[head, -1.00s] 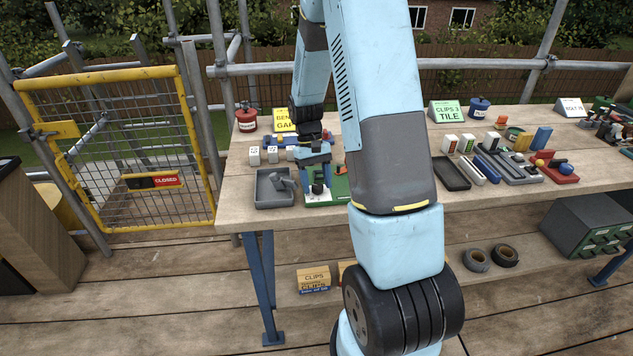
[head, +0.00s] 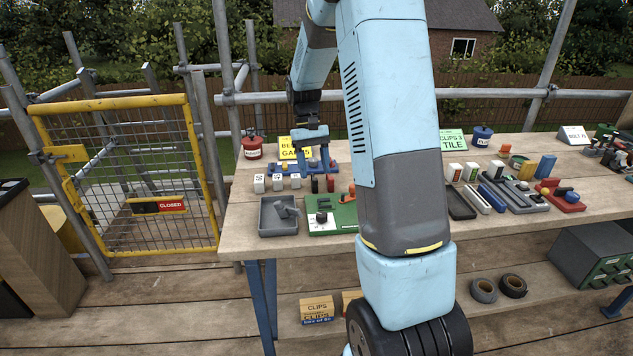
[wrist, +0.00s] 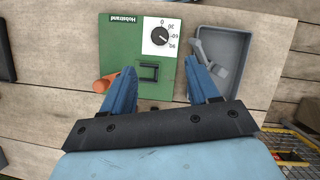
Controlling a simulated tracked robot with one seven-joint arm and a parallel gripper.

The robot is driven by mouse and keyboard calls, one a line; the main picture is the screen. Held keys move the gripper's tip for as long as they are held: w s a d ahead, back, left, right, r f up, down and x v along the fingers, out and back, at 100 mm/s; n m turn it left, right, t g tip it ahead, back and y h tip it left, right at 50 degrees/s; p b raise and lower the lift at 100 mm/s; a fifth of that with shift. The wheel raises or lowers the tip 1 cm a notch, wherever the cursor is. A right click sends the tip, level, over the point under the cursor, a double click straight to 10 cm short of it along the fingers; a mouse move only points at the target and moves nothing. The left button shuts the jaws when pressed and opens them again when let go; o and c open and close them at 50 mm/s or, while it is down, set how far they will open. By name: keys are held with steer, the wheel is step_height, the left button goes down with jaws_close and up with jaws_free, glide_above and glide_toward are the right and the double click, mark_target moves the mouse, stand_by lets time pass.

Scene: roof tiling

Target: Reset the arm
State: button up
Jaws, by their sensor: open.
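My gripper (head: 313,161) hangs above the left part of the wooden bench (head: 240,222). In the wrist view my gripper (wrist: 161,88) has its two blue fingers spread well apart with nothing between them. Beyond the fingertips lies a green board (wrist: 120,35) with a white dial plate, a black knob and an orange handle. In the head view the green board (head: 345,216) lies on the bench below and in front of my gripper. My upper arm hides part of the middle of the bench.
A grey tray (head: 265,228) holding a grey tool sits left of the green board. Small white blocks, a red tin (head: 252,146) and a yellow sign (head: 296,147) stand behind. The right side of the bench is crowded. A closed yellow gate (head: 130,252) stands at left.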

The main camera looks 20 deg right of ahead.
steer(key=shift+w+r, duration=0.2)
steer(key=shift+r, duration=0.25)
steer(key=s+a+r+t, duration=0.2)
steer(key=s+r, duration=0.4)
steer(key=r, duration=0.1)
steer(key=s+a+r+t, duration=0.3)
steer(key=s+r, duration=0.2)
steer(key=r, duration=0.1)
steer(key=s+a+r+t, duration=0.1)
steer(key=s+r+t, duration=0.1)
steer(key=s, duration=0.6)
steer(key=s+a+r+t, duration=0.2)
steer(key=s+t, duration=0.1)
steer(key=s, duration=0.4)
steer(key=shift+s+a+n, duration=0.25)
steer(key=shift+s+n, duration=0.05)
steer(key=shift+s, duration=0.05)
